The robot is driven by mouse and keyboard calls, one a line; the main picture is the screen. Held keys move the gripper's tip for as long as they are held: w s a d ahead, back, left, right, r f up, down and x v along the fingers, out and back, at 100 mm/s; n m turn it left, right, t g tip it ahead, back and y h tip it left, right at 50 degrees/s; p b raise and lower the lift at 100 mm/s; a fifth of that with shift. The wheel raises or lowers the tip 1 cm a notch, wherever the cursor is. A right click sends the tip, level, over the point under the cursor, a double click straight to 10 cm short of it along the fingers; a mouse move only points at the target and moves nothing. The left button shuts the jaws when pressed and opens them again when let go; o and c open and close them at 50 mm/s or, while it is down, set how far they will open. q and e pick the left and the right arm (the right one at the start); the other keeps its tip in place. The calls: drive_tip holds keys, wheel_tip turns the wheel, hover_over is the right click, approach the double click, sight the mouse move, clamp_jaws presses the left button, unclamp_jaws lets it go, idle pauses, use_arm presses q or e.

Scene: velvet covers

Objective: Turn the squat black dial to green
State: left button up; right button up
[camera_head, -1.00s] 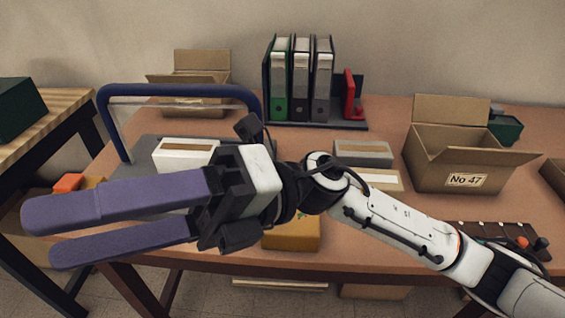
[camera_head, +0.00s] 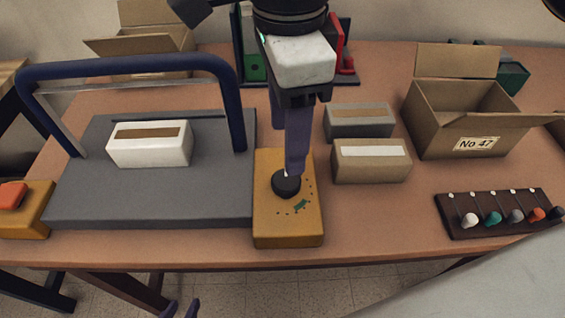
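The squat black dial (camera_head: 286,185) sits on top of a yellow-orange box (camera_head: 288,236), right of the grey board. Small dark marks and a green mark (camera_head: 301,206) are printed beside it, the green one at its lower right. My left gripper (camera_head: 294,170) points down at the dial, its purple fingers overlapping the dial's far edge. The fingers overlap each other, so I cannot tell their gap or whether they touch the dial. The dial's pointer is not clear.
A grey board (camera_head: 150,205) with a blue handle frame (camera_head: 130,66) and a white box (camera_head: 149,150) stands left. A red button (camera_head: 12,195) is farther left. Two small boxes (camera_head: 371,163), a labelled carton (camera_head: 465,120) and a strip of coloured knobs (camera_head: 500,214) are right.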

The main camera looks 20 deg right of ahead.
sight(286, 179)
wheel_tip(286, 179, down, 9)
drive_tip(key=shift+r, duration=0.1)
idle(0.3)
